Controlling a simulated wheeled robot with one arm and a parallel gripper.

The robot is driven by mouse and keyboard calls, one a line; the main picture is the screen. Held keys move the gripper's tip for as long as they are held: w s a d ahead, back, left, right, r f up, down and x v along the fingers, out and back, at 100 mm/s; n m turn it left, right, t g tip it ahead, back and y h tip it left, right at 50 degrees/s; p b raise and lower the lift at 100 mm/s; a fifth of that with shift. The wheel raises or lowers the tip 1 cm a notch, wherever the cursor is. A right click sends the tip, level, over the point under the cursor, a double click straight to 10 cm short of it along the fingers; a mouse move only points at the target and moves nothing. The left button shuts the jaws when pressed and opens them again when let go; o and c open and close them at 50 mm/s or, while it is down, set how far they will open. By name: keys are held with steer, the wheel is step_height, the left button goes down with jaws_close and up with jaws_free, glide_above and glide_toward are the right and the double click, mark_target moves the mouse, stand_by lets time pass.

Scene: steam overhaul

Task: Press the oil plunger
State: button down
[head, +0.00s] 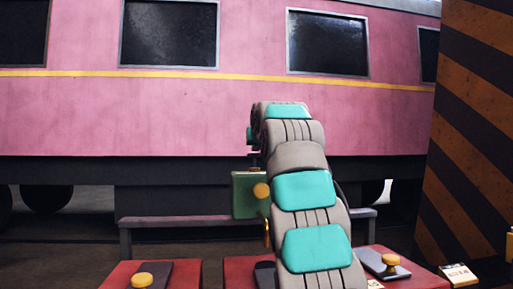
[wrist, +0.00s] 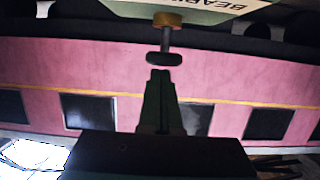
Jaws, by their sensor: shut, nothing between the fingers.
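The oil plunger (wrist: 165,57) has a dark flat knob on a short stem that comes out of a brass collar (wrist: 168,19). The collar sits on a green box (wrist: 200,10) with partly cut-off lettering, seen upside down in the wrist view. My gripper (wrist: 161,73) is shut and empty, its fingertips lined up with the knob and very close to it. I cannot tell whether they touch. In the head view the green box (head: 242,196) stands left of my arm, with a round yellow knob on its side. My gripper is hidden behind my arm there.
Red boxes (head: 150,268) with dark plates and yellow knobs (head: 142,280) line the front. A pink railway carriage (head: 180,115) fills the back. A striped pillar (head: 475,120) stands at right.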

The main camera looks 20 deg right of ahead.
mark_target(256, 157)
steer(key=shift+f, duration=0.1)
step_height(256, 157, down, 3)
steer(key=b, duration=0.2)
steer(key=shift+b, duration=0.35)
steer(key=shift+r, duration=0.3)
step_height(256, 157, up, 4)
steer(key=p, duration=0.3)
steer(key=shift+s+p, duration=0.1)
steer(key=shift+p, duration=0.25)
steer(key=shift+s+a, duration=0.1)
steer(key=shift+s, duration=0.15)
steer(key=b+v, duration=0.1)
steer(key=v, duration=0.8)
steer(key=shift+s+b, duration=0.25)
steer(key=shift+b, duration=0.05)
steer(key=shift+w+r, duration=0.1)
steer(key=shift+r, duration=0.1)
